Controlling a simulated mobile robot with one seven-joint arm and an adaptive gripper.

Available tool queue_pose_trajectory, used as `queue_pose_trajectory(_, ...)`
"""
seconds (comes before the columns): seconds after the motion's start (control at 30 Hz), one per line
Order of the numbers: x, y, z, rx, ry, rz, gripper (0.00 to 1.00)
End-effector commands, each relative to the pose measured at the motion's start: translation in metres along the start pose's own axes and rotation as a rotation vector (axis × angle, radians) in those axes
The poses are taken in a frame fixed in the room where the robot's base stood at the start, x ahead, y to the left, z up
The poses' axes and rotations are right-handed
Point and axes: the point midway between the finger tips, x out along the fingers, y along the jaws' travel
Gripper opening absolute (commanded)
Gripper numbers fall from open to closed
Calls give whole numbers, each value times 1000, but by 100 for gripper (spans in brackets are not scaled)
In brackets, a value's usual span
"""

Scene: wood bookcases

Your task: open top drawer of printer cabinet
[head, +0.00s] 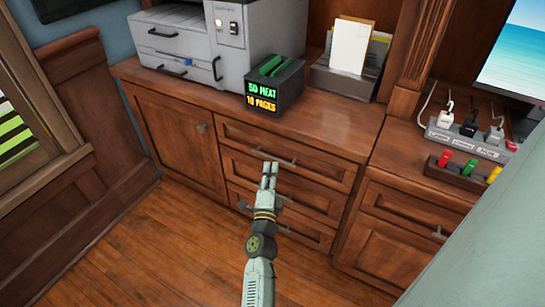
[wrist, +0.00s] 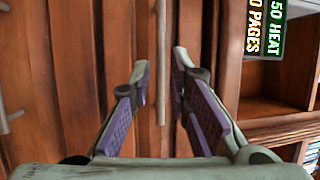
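The wood printer cabinet (head: 178,140) has a door at left and a stack of three drawers to its right. The top drawer (head: 235,137) looks shut, with a long metal bar handle (head: 282,160). My gripper (head: 269,168) is in front of this drawer, its tips close to the handle. In the wrist view the picture is turned sideways, and the handle (wrist: 161,55) runs upright between the two spread fingers (wrist: 160,65). The gripper is open, with a gap on both sides of the handle. I cannot tell whether the tips reach past the bar.
A printer (head: 195,50), a black box with lit text (head: 275,88) and a paper holder (head: 345,75) stand on the cabinet top. The lower drawers sit beneath, partly hidden by my arm. A desk with a power strip (head: 470,140) is at right. The wood floor (head: 150,240) at left is clear.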

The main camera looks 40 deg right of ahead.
Motion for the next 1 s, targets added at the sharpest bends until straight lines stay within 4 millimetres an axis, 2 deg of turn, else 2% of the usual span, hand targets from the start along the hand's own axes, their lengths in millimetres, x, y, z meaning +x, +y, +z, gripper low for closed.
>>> queue_pose_trajectory(0.1, 24, -1, 0, 0, 0, -2, 17)
queue_pose_trajectory(0.33, 50, 0, 0, -2, -1, -1, 17)
queue_pose_trajectory(0.7, 54, 0, 1, -2, -1, 0, 17)
queue_pose_trajectory(0.93, 54, 0, 1, -2, -2, 0, 1)
queue_pose_trajectory(1.0, 54, 0, 1, -2, -2, 0, 0)
